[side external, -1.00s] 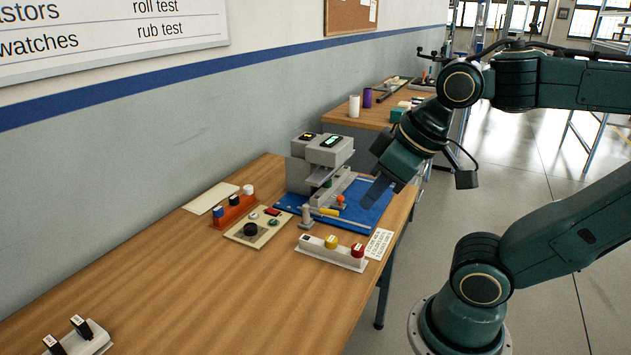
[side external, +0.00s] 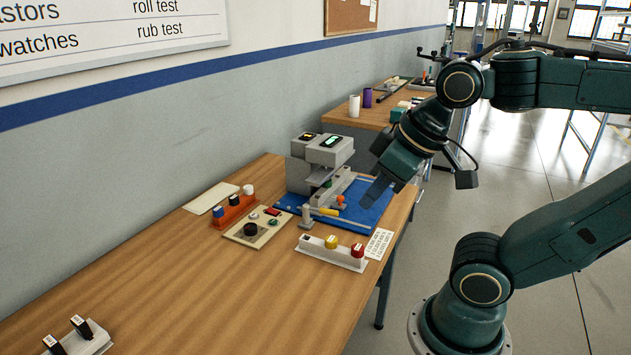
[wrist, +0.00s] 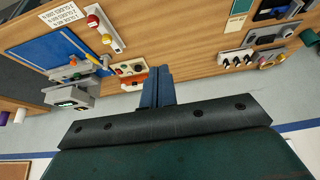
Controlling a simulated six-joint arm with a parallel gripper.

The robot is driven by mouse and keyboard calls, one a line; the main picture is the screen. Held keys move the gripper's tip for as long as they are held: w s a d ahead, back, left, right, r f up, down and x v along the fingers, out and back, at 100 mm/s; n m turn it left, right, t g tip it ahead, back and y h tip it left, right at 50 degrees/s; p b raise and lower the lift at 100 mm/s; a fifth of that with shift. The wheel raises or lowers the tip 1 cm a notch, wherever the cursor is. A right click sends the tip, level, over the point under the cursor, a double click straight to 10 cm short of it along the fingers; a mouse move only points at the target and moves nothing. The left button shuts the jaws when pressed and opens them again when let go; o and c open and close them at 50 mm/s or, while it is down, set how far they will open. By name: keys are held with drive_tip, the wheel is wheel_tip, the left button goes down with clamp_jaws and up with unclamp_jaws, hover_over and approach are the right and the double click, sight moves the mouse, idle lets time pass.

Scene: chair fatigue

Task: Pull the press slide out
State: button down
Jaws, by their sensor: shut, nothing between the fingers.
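The press (side external: 325,155) is a grey machine with a lit green display, standing on a blue base plate (side external: 370,216) on the wooden bench. Its grey slide (side external: 335,185) runs toward the front of the plate, with an orange knob (side external: 340,199) and a yellow piece (side external: 328,212) near it. In the wrist view the press (wrist: 70,97) is at the left, seen upside down.
In front of the press are a control panel (side external: 258,229) with a black knob, an orange rack (side external: 233,210) and a white rack (side external: 333,252) with yellow and red knobs. A paper card (side external: 379,244) lies at the bench edge. The left bench top is mostly clear.

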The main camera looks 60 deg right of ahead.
drive_tip(key=c, duration=1.3)
unclamp_jaws()
drive_tip(key=shift+w+d, duration=0.1)
drive_tip(key=shift+w, duration=0.05)
drive_tip(key=shift+c, duration=0.2)
drive_tip(key=shift+o, duration=0.5)
drive_tip(key=shift+w+d+r, duration=0.1)
drive_tip(key=shift+w, duration=0.15)
drive_tip(key=w+d+m+h, duration=0.1)
drive_tip(key=w+d+m, duration=0.2)
drive_tip(key=w+d, duration=0.4)
drive_tip(key=m+g+h, duration=0.2)
drive_tip(key=m, duration=0.4)
hover_over(341, 197)
drive_tip(key=s+a, duration=0.4)
wheel_tip(341, 197, down, 15)
drive_tip(key=shift+s+x, duration=0.1)
drive_tip(key=shift+x, duration=3.3)
drive_tip(key=shift+s+x, duration=0.15)
drive_tip(key=shift+x, duration=3.25)
